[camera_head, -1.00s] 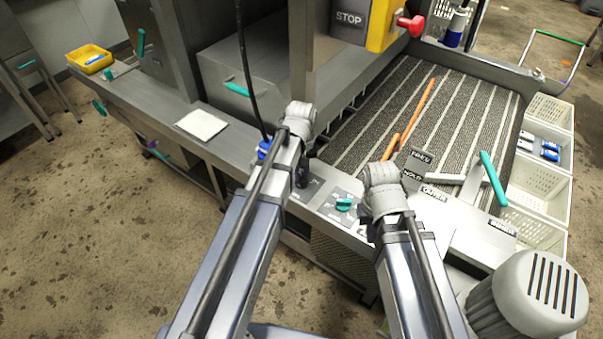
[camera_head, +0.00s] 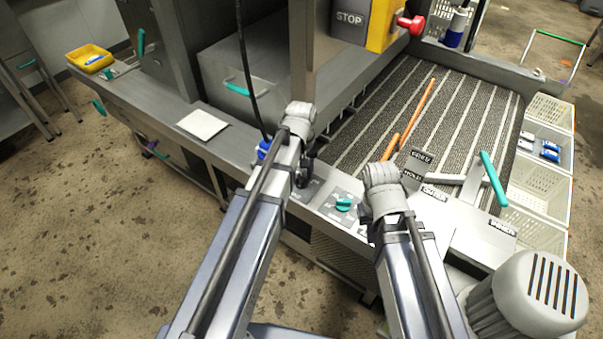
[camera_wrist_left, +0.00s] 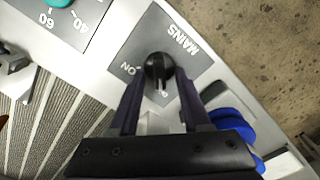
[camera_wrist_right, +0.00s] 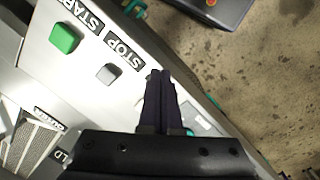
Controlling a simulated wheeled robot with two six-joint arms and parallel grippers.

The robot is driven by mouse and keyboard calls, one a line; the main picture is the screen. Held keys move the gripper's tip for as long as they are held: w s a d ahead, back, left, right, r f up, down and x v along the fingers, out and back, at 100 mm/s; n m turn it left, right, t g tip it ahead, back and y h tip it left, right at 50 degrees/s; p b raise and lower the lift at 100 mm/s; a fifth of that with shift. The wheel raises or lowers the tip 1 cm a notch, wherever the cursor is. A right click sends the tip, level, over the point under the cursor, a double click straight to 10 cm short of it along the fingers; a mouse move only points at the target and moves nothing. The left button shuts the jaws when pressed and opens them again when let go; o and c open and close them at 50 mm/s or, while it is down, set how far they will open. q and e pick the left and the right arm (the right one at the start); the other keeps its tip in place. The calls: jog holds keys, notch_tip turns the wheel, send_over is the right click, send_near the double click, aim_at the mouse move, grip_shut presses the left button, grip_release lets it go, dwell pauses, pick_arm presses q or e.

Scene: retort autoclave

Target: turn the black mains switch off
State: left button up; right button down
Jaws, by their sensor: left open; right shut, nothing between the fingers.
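The black mains switch (camera_wrist_left: 159,66) is a round knob on a grey plate marked MAINS, with ON printed at its left in the left wrist view. A pale mark shows at its lower edge; I cannot tell clearly which setting it points to. My left gripper (camera_wrist_left: 160,88) is open, with one finger at each side of the knob's lower part; I cannot tell whether they touch it. In the head view my left arm hides the switch. My right gripper (camera_wrist_right: 160,75) is shut and empty above the panel near the grey STOP button (camera_wrist_right: 108,74).
A green START button (camera_wrist_right: 65,38) is beside the STOP button. A teal dial knob (camera_head: 344,204) is on the front panel between my arms. A blue item (camera_wrist_left: 232,124) is close to my left gripper. The striped conveyor (camera_head: 400,110) lies behind.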

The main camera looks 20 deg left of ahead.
aim_at(302, 177)
pick_arm(q)
jog(key=shift+r+p, duration=3.85)
jog(key=shift+r, duration=0.1)
jog(key=s+d+m+y, duration=0.1)
jog(key=s+d+m, duration=0.8)
jog(key=s, duration=0.6)
jog(key=shift+d, duration=0.85)
jog(key=shift+s, duration=0.1)
